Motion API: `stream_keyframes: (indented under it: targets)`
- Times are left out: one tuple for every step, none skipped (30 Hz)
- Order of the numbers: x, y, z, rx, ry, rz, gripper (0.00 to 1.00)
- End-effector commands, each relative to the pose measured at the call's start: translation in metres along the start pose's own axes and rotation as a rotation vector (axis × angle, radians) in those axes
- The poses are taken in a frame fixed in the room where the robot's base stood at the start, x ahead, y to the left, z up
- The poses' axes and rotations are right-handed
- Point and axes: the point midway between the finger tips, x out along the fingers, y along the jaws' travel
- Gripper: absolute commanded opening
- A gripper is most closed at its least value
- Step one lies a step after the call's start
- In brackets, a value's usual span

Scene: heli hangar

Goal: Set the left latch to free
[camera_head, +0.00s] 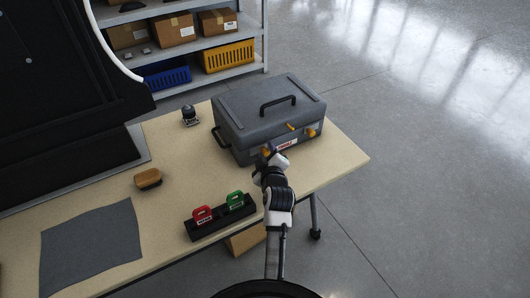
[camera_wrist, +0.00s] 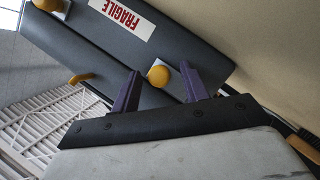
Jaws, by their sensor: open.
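A closed grey case (camera_head: 265,105) with a black top handle stands on the table. Its front carries a FRAGILE label, upside down in the wrist view (camera_wrist: 122,15). The left latch (camera_head: 267,151) is a yellow knob on a pale plate, partly hidden by my arm in the head view. My gripper (camera_head: 271,161) is at the case front by this latch. In the wrist view, its open purple fingers (camera_wrist: 160,72) stand on either side of the left latch knob (camera_wrist: 157,76), with gaps visible. The right latch (camera_head: 311,133) is another yellow knob. A yellow lever (camera_head: 291,126) sits between them.
A black holder (camera_head: 220,222) with a red padlock-shaped tag (camera_head: 203,214) and a green one (camera_head: 235,200) lies near my arm. A wooden-backed brush (camera_head: 148,179), a grey cloth (camera_head: 90,246) and a small dark object (camera_head: 189,115) are farther left. Shelves (camera_head: 205,70) stand behind.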

Motion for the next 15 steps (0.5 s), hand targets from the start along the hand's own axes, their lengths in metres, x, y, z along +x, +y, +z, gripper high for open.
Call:
stream_keyframes:
  targets:
    - [-0.0001, 0.0, 0.0002, 0.0, 0.0, 0.0, 0.45]
    - [-0.0001, 0.0001, 0.0002, 0.0, 0.0, 0.0, 0.45]
    - [-0.0001, 0.0001, 0.0002, 0.0, 0.0, 0.0, 0.45]
    - [-0.0001, 0.0001, 0.0002, 0.0, 0.0, 0.0, 0.45]
    - [-0.0001, 0.0001, 0.0002, 0.0, 0.0, 0.0, 0.45]
    - [-0.0001, 0.0001, 0.0001, 0.0, 0.0, 0.0, 0.45]
    - [-0.0001, 0.0001, 0.0002, 0.0, 0.0, 0.0, 0.41]
    - [-0.0001, 0.0001, 0.0002, 0.0, 0.0, 0.0, 0.37]
    - [-0.0001, 0.0, 0.0001, 0.0, 0.0, 0.0, 0.32]
    - [-0.0001, 0.0, 0.0001, 0.0, 0.0, 0.0, 0.28]
    - [-0.0001, 0.0, 0.0001, 0.001, 0.0, 0.0, 0.24]
    - [-0.0001, 0.0, 0.0001, 0.001, 0.0, 0.0, 0.19]
    - [-0.0001, 0.0, 0.0001, 0.001, 0.0, 0.0, 0.15]
    - [-0.0001, 0.0, 0.0001, 0.001, 0.0, 0.0, 0.11]
    - [-0.0001, 0.0001, 0.0001, 0.001, 0.0, 0.0, 0.06]
